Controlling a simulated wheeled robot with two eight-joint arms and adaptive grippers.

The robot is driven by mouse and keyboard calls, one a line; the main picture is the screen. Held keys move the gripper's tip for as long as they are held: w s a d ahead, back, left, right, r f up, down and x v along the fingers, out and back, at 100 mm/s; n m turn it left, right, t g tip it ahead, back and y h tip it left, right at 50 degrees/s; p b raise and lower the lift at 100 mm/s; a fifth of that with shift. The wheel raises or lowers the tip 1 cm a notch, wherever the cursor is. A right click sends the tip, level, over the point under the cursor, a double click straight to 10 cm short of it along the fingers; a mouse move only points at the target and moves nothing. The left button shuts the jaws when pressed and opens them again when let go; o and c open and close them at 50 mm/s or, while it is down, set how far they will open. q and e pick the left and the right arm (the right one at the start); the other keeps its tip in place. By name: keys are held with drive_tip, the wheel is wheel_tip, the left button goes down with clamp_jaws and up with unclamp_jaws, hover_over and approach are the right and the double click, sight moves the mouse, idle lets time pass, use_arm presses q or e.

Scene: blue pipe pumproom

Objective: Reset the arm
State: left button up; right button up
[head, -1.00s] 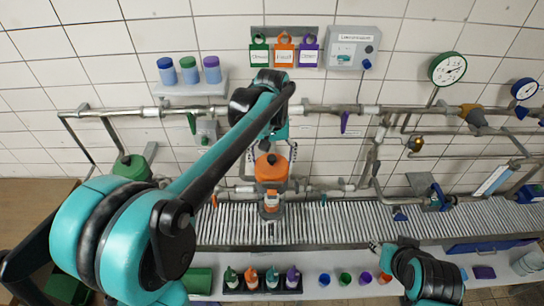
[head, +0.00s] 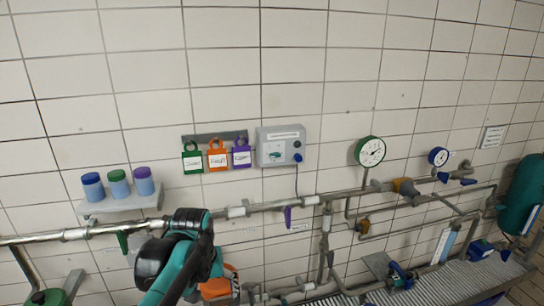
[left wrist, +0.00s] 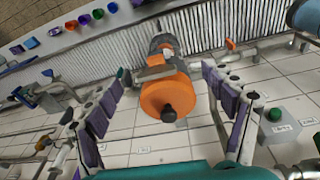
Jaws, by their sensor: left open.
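My left arm (head: 185,258) rises from the bottom of the head view in front of the tiled wall. Its fingers are hidden there behind the wrist. In the left wrist view my left gripper (left wrist: 165,78) is open, with its purple-padded fingers wide apart. An orange pump (left wrist: 168,92) with a dark knob shows in the gap between them, and I see no finger touching it. Part of the orange pump also shows beside my arm in the head view (head: 218,284). My right gripper is out of view.
Grey pipes (head: 265,205) run along the wall with a green gauge (head: 370,151). A shelf (head: 120,203) holds blue jars. A grey control box (head: 280,146) hangs beside three coloured tags (head: 217,155). A ribbed conveyor (head: 440,284) lies at lower right. The upper wall is clear.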

use_arm(q)
drive_tip(key=s+f+t+b, duration=0.2)
drive_tip(key=s+f+b, duration=0.2)
drive_tip(key=f, duration=0.3)
drive_tip(key=s+a+f+m+t+b, duration=0.1)
drive_tip(key=s+f+b, duration=0.3)
drive_tip(key=f+b, duration=0.2)
drive_tip(key=s+a+f+m+t+b, duration=0.1)
drive_tip(key=s+f+b, duration=0.4)
drive_tip(key=f, duration=0.5)
drive_tip(key=shift+f+t, duration=0.25)
drive_tip(key=shift+t, duration=0.55)
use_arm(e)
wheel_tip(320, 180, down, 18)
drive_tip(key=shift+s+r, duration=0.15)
